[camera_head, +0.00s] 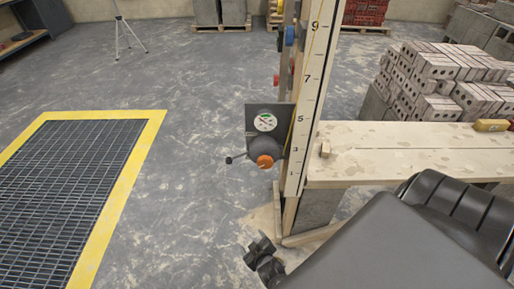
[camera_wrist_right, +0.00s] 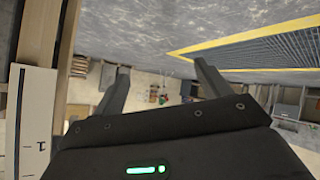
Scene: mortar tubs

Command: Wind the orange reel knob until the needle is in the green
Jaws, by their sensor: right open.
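The orange reel knob (camera_head: 265,161) sits on the front of a dark round reel (camera_head: 262,147), fixed low beside the upright measuring board (camera_head: 309,85). Above it is a white round gauge (camera_head: 265,122) with a green zone near its top; the needle is too small to read. My right gripper (camera_head: 264,262) is below the knob and apart from it. In the right wrist view the gripper (camera_wrist_right: 162,82) has its two fingers spread with nothing between them, and the knob does not show. My left gripper is not in view.
A small dark lever (camera_head: 232,159) sticks out left of the reel. A wooden plank bench (camera_head: 400,150) stands right of the board, with a small wood block (camera_head: 325,150) on it. Brick stacks (camera_head: 440,80) stand behind. A yellow-edged floor grate (camera_head: 75,190) lies left; floor between is clear.

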